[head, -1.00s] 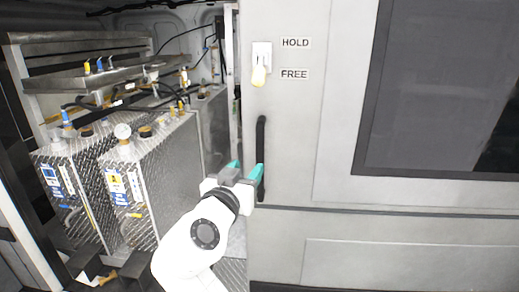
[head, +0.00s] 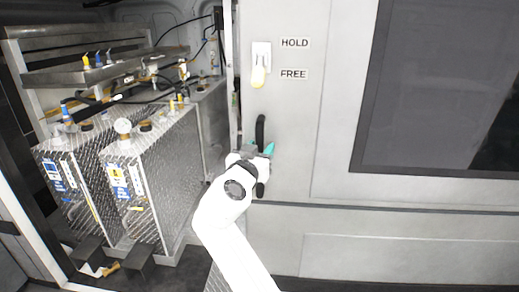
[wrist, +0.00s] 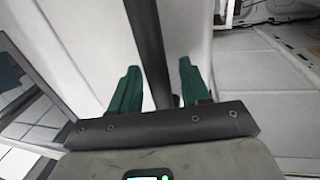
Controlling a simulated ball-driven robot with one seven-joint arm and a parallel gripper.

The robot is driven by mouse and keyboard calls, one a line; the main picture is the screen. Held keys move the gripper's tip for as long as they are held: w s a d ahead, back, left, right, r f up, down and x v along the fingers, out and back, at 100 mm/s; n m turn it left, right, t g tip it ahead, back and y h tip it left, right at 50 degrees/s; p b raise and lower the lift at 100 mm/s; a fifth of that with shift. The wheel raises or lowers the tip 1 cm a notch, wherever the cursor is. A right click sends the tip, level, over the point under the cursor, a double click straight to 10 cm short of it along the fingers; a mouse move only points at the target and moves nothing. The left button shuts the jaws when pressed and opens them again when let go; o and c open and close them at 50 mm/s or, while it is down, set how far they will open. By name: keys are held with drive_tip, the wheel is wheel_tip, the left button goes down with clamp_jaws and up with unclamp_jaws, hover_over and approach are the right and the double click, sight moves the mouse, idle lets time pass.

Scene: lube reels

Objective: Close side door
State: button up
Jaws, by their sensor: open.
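The side door (head: 290,155) is a pale grey sliding panel; an opening shows to the left of its edge. Its black vertical handle (head: 260,127) stands near that edge. My gripper (head: 259,148) is at the handle, with one teal fingertip showing just right of it; the other is hidden by the wrist. In the wrist view, the handle (wrist: 149,45) runs as a dark bar between the two teal fingers of my gripper (wrist: 156,68). The fingers are apart, with visible space on both sides of the bar. Whether either touches it cannot be told.
Left of the door, the opening shows metal tanks (head: 155,170), a shelf (head: 100,72) and hoses. A dark window (head: 440,90) is at right.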

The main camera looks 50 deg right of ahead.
clamp_jaws()
idle(0.5)
